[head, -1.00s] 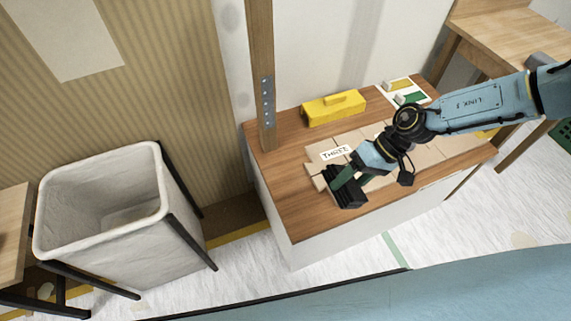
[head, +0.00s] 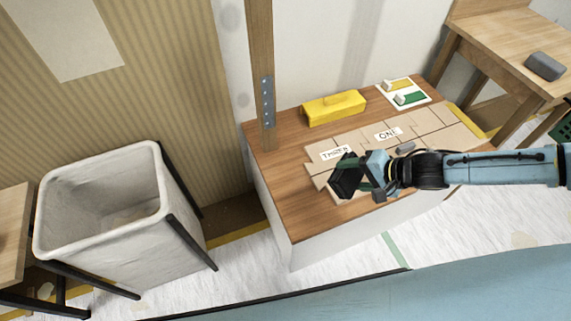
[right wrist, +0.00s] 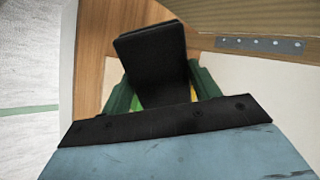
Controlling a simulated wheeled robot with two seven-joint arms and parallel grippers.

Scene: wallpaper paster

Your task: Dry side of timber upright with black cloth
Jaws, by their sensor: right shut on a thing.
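The timber upright (head: 261,60) stands at the back left of the wooden bench top, with a perforated metal plate (head: 267,100) on its lower part. A metal plate with holes (right wrist: 260,43) also shows at the upper right in the right wrist view. My right gripper (head: 362,178) is over the bench's front half, to the right of the upright and apart from it. Its green fingers are shut on the black cloth (head: 345,177), which looks like a dark folded pad in the right wrist view (right wrist: 152,62). My left gripper is out of view.
The bench (head: 285,205) holds a yellow box-like tool (head: 334,108), pale tiles with cards reading THREE and ONE, and a switch panel (head: 404,94). A pale bin (head: 100,210) stands at left. A wooden table (head: 500,50) with a grey block (head: 545,66) is at right.

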